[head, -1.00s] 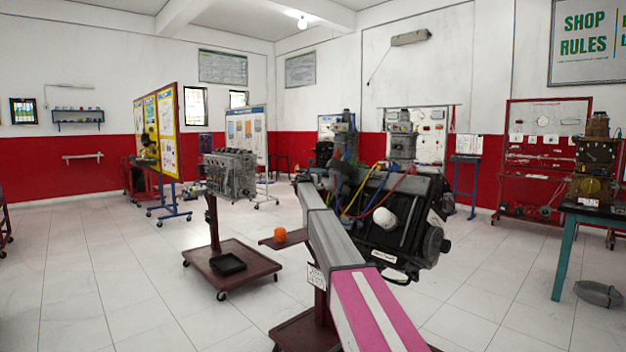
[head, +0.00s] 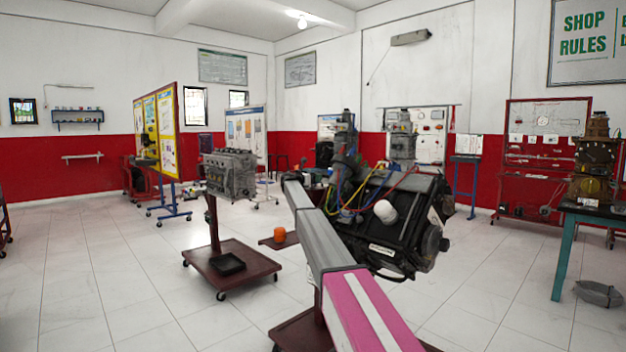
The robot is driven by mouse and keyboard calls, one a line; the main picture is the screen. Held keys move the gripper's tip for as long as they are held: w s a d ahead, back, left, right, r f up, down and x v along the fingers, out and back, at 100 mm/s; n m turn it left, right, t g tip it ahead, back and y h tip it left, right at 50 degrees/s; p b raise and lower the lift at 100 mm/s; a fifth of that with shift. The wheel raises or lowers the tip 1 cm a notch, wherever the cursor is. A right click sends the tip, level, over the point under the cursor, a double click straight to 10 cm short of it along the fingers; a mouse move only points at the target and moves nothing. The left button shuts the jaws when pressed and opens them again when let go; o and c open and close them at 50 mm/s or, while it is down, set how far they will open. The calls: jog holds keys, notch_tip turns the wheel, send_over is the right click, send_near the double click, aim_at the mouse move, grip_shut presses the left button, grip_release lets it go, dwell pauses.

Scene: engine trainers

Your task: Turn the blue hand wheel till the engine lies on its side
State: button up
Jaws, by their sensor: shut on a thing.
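The black engine (head: 395,225) hangs tilted on its stand at centre right, with a white round filter (head: 385,210) and coloured hoses on it. My arm reaches in from the bottom, and its far end bends right toward the hoses on the engine's left side. My gripper (head: 324,174) is small there and mostly hidden behind my arm and the hoses. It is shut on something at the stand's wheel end. The blue hand wheel is not clearly visible; a blue curve near the hoses may be its rim or a hose.
An orange object (head: 279,234) sits on the stand's small shelf (head: 290,241). Another engine (head: 229,175) stands on a red wheeled stand (head: 231,264) to the left. A teal-legged table (head: 563,258) is at right. The tiled floor at left is clear.

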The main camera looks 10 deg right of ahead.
jog(key=m+g+h, duration=0.1)
jog(key=m+g, duration=0.1)
jog(key=g, duration=0.2)
jog(key=m+g+h, duration=0.2)
jog(key=m+g, duration=0.1)
jog(key=shift+w+m+g+h, duration=0.1)
jog(key=shift+m+g+h, duration=0.2)
jog(key=shift+g, duration=0.1)
jog(key=shift+s+m+g, duration=0.2)
jog(key=shift+m+g, duration=1.3)
jog(key=shift+g, duration=0.9)
jog(key=shift+s+g, duration=0.1)
jog(key=shift+g, duration=0.2)
jog(key=o, duration=0.9)
jog(key=shift+a, duration=0.1)
